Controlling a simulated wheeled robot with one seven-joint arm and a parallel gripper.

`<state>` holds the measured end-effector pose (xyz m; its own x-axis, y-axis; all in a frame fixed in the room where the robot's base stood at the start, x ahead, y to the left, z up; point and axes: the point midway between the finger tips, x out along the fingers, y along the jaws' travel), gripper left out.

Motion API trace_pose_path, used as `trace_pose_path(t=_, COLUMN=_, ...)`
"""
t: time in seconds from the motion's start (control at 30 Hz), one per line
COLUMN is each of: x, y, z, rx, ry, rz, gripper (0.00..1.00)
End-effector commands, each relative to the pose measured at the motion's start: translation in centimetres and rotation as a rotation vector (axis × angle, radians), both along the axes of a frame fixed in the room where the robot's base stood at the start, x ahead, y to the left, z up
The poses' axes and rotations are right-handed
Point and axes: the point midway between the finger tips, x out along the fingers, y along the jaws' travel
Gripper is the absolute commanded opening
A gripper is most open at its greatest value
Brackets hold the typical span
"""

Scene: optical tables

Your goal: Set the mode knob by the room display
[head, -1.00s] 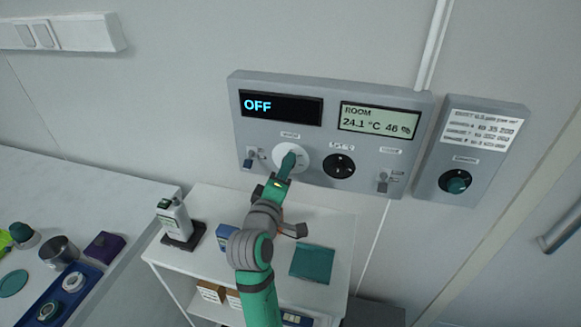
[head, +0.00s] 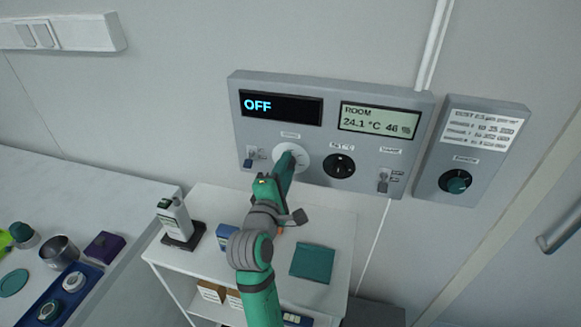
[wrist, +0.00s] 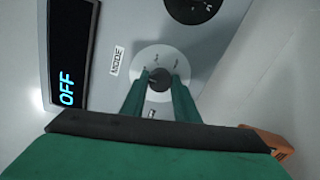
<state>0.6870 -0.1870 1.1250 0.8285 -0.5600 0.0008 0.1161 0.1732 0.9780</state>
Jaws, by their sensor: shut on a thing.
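The mode knob is a dark knob (wrist: 158,80) on a round white dial (wrist: 148,60) under the MODE label. In the head view the dial (head: 302,156) is partly covered by my gripper (head: 288,158). My gripper also fills the lower wrist view (wrist: 160,90), its two green fingers on either side of the knob and shut on it. The mode display (head: 281,107) reads OFF. The room display (head: 379,119) reads 24.1 °C and 46 %. The exact knob pointer direction is hard to see.
A second black knob (head: 339,166) is right of the mode dial. Small switches sit at the panel's left (head: 249,158) and right (head: 383,182). A separate box (head: 480,125) with a teal knob hangs at right. A white cart (head: 335,235) stands below.

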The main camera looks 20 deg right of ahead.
Motion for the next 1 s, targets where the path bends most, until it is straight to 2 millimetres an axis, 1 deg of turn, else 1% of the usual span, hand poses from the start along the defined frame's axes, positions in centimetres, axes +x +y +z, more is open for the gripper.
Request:
trace_pose_path(t=0.3, x=0.1, y=0.2, z=-0.2, rx=0.000, ry=0.006, rz=0.003, gripper=0.05)
trace_pose_path(t=0.33, x=0.1, y=0.2, z=-0.2, rx=0.000, ry=0.006, rz=0.003, gripper=0.30)
trace_pose_path(t=0.37, x=0.1, y=0.2, z=-0.2, rx=0.000, ry=0.006, rz=0.003, gripper=0.37)
trace_pose_path(t=0.4, x=0.1, y=0.2, z=-0.2, rx=0.000, ry=0.005, rz=0.003, gripper=0.46)
trace_pose_path(t=0.77, x=-0.2, y=0.2, z=-0.1, rx=-0.001, ry=0.002, rz=0.002, gripper=0.46)
trace_pose_path(t=0.87, x=-1.0, y=0.7, z=-0.1, rx=-0.002, ry=0.001, rz=0.001, gripper=0.46)
trace_pose_path(t=1.0, x=-2.9, y=2.0, z=-0.1, rx=0.000, ry=0.002, rz=0.002, gripper=0.46)
